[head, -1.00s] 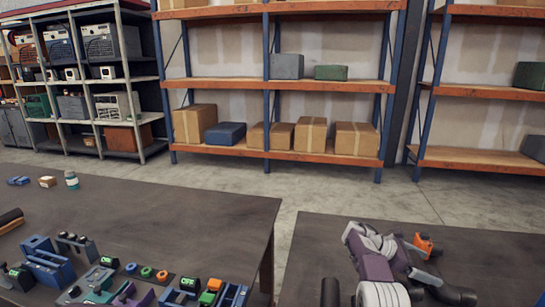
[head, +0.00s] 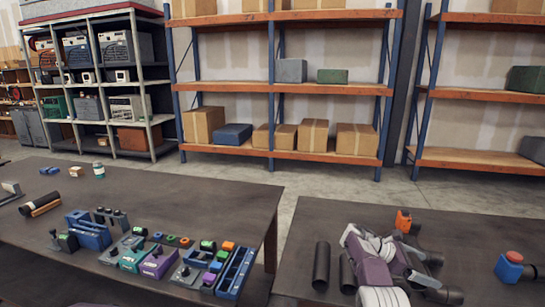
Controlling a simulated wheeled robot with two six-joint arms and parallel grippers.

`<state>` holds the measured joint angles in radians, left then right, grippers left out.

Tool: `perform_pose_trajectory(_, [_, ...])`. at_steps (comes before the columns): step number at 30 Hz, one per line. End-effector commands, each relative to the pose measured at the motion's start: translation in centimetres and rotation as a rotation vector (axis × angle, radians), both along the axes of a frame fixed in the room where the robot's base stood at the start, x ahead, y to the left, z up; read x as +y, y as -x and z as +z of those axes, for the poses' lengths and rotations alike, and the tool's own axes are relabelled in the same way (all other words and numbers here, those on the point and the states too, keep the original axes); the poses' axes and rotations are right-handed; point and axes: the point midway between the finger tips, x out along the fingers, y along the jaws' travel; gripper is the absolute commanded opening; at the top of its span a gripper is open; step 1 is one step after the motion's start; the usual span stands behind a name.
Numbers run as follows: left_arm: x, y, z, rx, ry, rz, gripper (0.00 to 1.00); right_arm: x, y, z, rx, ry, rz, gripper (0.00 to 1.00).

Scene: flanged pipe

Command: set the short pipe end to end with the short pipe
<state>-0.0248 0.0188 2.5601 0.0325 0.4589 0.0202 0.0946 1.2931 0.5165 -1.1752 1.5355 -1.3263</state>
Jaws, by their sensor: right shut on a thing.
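A dark short pipe (head: 321,265) stands out on the right table, left of my right arm. A second dark pipe-like piece (head: 347,275) shows beside it, partly hidden by my purple and white arm. My right gripper (head: 425,277) is at the right end of that arm, low over the right table. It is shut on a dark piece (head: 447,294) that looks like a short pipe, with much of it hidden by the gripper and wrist. My left gripper is not in view.
An orange-topped part (head: 403,220) stands just behind my right gripper. A blue box with a red button (head: 512,265) is at right. The left table (head: 180,205) carries several blocks, switches and a dark roll (head: 40,205). A gap separates the tables. Shelves stand behind.

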Motion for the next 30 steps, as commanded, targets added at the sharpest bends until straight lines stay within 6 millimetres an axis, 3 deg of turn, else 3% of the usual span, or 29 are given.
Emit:
perform_pose_trajectory(8, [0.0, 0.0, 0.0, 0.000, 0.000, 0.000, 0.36, 4.8, -2.4, 1.3, -0.001, 0.002, 0.095, 0.30])
perform_pose_trajectory(20, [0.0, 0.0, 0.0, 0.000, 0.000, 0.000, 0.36, 16.1, -4.1, 0.6, 0.003, 0.003, 0.326, 0.30])
perform_pose_trajectory(25, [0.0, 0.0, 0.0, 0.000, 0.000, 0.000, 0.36, 24.2, -2.7, -1.4, 0.004, 0.003, 0.522, 0.30])
perform_pose_trajectory(30, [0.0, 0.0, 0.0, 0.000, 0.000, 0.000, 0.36, 31.0, 1.8, -4.8, 0.007, 0.005, 0.737, 0.30])
